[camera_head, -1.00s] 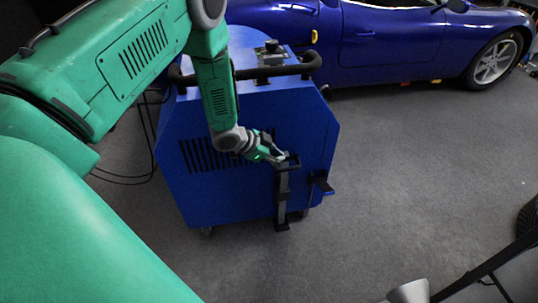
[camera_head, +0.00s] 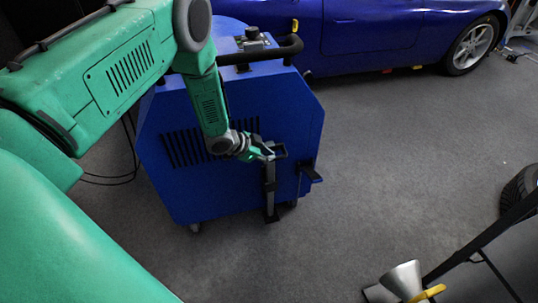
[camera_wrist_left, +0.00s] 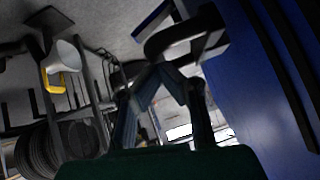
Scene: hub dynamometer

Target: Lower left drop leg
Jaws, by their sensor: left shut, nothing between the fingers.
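The blue dynamometer cabinet (camera_head: 245,100) stands on wheels on the grey floor. The drop leg (camera_head: 269,192) is a dark upright bar on its face, with a foot at the bottom and a dark handle (camera_head: 279,151) at the top. The foot is close to the floor; I cannot tell whether it touches. My left gripper (camera_head: 266,153) is at the handle, shut with nothing between its fingers. In the left wrist view its fingertips (camera_wrist_left: 160,72) meet just below a dark curved part (camera_wrist_left: 185,38). I cannot tell whether they touch it. My right gripper is out of view.
A second dark bracket (camera_head: 309,174) sticks out right of the leg. A black push bar (camera_head: 262,53) runs along the cabinet top. A blue car (camera_head: 370,35) stands behind. A grey cone with a yellow handle (camera_head: 402,281) is at lower right. The floor between is clear.

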